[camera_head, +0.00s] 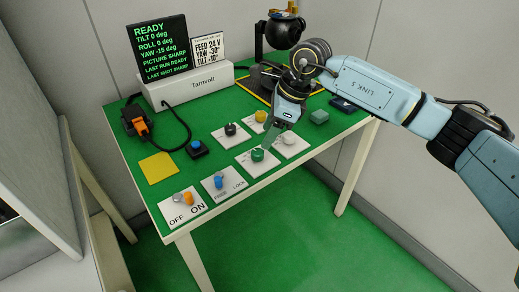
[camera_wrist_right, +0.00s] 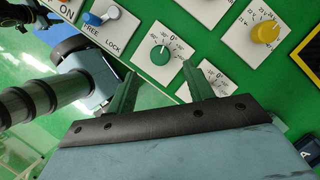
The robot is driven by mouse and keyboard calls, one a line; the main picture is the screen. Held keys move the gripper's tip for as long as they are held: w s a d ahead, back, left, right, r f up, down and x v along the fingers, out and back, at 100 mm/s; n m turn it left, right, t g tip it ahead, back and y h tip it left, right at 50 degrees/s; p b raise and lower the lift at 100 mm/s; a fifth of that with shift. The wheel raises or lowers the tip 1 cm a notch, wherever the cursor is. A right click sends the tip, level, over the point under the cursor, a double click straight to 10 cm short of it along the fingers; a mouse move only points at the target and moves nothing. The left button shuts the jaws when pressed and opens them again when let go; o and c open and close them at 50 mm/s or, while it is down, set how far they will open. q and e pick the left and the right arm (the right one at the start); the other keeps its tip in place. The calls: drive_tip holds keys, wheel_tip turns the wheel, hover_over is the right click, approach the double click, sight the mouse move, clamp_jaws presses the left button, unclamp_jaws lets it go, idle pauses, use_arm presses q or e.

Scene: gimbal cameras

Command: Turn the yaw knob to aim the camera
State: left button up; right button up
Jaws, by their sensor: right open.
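A green knob (camera_head: 257,155) sits on a white dial plate near the table's front edge; it also shows in the right wrist view (camera_wrist_right: 160,54), with degree marks around it. A white knob (camera_head: 289,138) is on the plate to its right. I cannot read which knob is labelled yaw. My right gripper (camera_head: 270,142) points down over the green knob; in the wrist view its open fingers (camera_wrist_right: 160,73) are apart, with the green knob ahead between them and nothing held. The dark camera (camera_head: 283,31) stands on its mount at the back. My left gripper is out of view.
A black screen (camera_head: 161,47) reads YAW -15 deg; a card (camera_head: 208,46) reads YAW -30°, TILT -10°. Black (camera_head: 230,129) and yellow (camera_head: 260,116) knobs stand behind the green one. A blue FREE/LOCK lever (camera_head: 218,182) and an orange OFF/ON switch (camera_head: 188,198) are at front left.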

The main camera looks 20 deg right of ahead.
sight(257, 151)
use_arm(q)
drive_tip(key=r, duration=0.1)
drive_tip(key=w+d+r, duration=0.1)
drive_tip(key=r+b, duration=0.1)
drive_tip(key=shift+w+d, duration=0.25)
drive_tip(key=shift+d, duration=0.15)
use_arm(e)
drive_tip(key=x, duration=0.6)
drive_tip(key=shift+a+f, duration=0.1)
drive_tip(key=shift+f, duration=0.05)
drive_tip(key=c, duration=1)
